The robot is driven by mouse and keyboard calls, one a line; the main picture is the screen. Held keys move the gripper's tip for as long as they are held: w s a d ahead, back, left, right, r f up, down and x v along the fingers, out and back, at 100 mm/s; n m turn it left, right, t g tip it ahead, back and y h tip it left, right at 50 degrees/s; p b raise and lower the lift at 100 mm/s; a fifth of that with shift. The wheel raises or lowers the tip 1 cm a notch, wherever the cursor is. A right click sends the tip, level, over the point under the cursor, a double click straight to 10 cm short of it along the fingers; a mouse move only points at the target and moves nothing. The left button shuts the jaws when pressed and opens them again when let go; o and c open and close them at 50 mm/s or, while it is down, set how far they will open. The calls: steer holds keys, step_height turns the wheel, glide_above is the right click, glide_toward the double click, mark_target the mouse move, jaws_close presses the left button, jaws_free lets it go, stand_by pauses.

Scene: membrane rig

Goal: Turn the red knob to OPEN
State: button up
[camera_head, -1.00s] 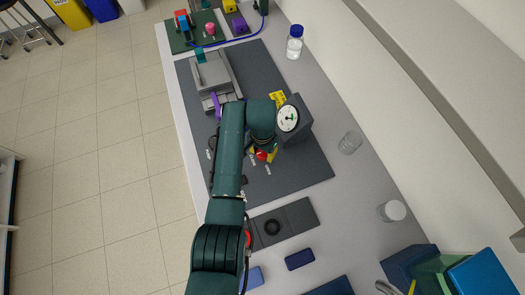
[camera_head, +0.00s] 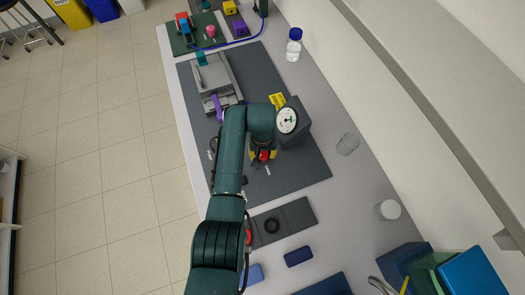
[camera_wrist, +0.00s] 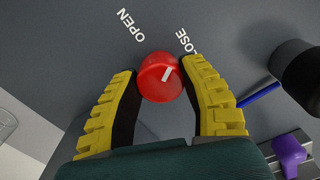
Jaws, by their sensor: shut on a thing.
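The round red knob (camera_wrist: 160,77) sits on the dark grey mat, with white OPEN (camera_wrist: 128,25) and CLOSE (camera_wrist: 187,42) labels beyond it in the wrist view. Its short white mark leans up and right, toward the CLOSE side. My gripper (camera_wrist: 161,75) has its yellow-backed fingers shut on the knob, one on each side. In the head view, the knob (camera_head: 265,155) shows partly under my gripper (camera_head: 263,153), and my arm hides some of the nearby mat.
A dark block with a round white gauge (camera_head: 287,120) stands close to my wrist. A grey press-like fixture (camera_head: 214,76) and a purple handle (camera_head: 220,103) lie farther back. A glass (camera_head: 347,143) and a blue-capped bottle (camera_head: 294,45) stand at right.

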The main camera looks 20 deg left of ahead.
mark_target(263, 153)
steer(key=n+p, duration=0.1)
steer(key=n, duration=0.4)
steer(key=shift+f+n, duration=0.1)
steer(key=shift+n, duration=0.2)
steer(key=n, duration=0.5)
steer(key=shift+d+f+n, duration=0.1)
steer(key=shift+n, duration=0.2)
steer(key=o, duration=1.2)
steer(key=shift+r, duration=0.2)
step_height(263, 153, up, 12)
steer(key=shift+f, duration=0.1)
